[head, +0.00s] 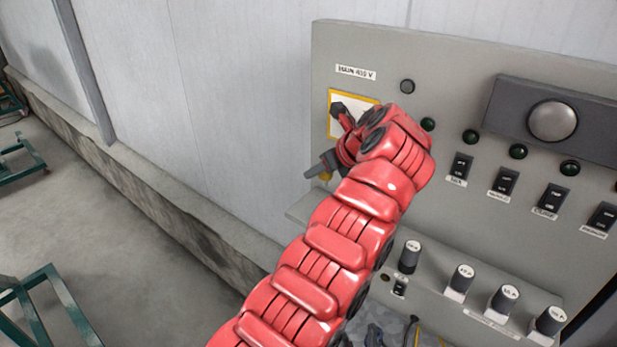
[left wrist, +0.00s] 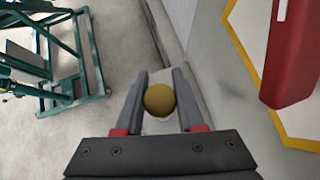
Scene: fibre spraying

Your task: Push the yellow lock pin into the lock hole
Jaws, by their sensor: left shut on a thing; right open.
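My left gripper (head: 322,170) is at the left edge of the grey control panel (head: 445,90), mostly in front of the wall and partly hidden by my red arm. The left wrist view shows its two grey fingers (left wrist: 160,108) shut on the round yellow head of the lock pin (left wrist: 159,100). The pin's shaft and the lock hole are hidden. My right gripper (head: 394,333) seems to be at the bottom edge of the head view, its dark fingers apart, with no object visible between them.
A yellow-bordered plate (head: 333,98) labelled MAIN sits beside the gripper. A red handle (left wrist: 292,50) is close by on the right in the left wrist view. Several switches and knobs (head: 460,278) cover the panel. Green frames (head: 45,300) stand on the floor to the left.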

